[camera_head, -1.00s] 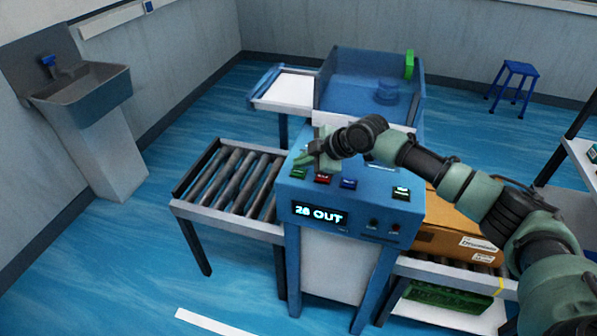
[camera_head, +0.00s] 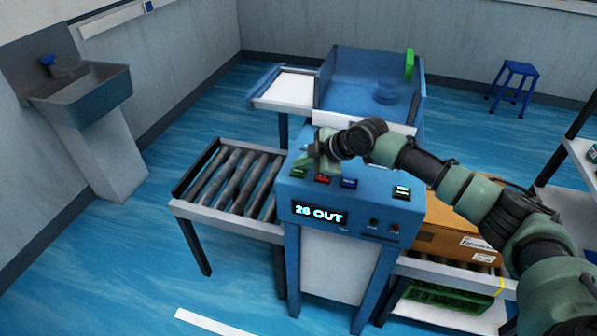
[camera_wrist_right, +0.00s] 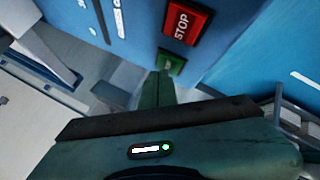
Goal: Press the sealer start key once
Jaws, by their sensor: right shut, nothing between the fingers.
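The blue sealer (camera_head: 375,215) stands mid-view with a sloped key panel and a lit display (camera_head: 319,214) that seems to read "26 OUT". A green key (camera_head: 299,173), taken as the start key, sits at the panel's left, left of a red key (camera_head: 323,178). In the wrist view the red key (camera_wrist_right: 187,22) reads STOP, and the green key (camera_wrist_right: 170,62) shows just beyond my fingertips, partly covered. My right gripper (camera_head: 309,167) is shut and empty, its tips at the green key; I cannot tell whether they touch. My left gripper is out of view.
A blue key (camera_head: 348,183) and a lit key (camera_head: 401,192) share the panel. A roller conveyor (camera_head: 228,229) stands left, and a cardboard box (camera_head: 452,240) sits right. A blue-walled bin (camera_head: 350,70) is behind. A sink (camera_head: 85,100) is far left.

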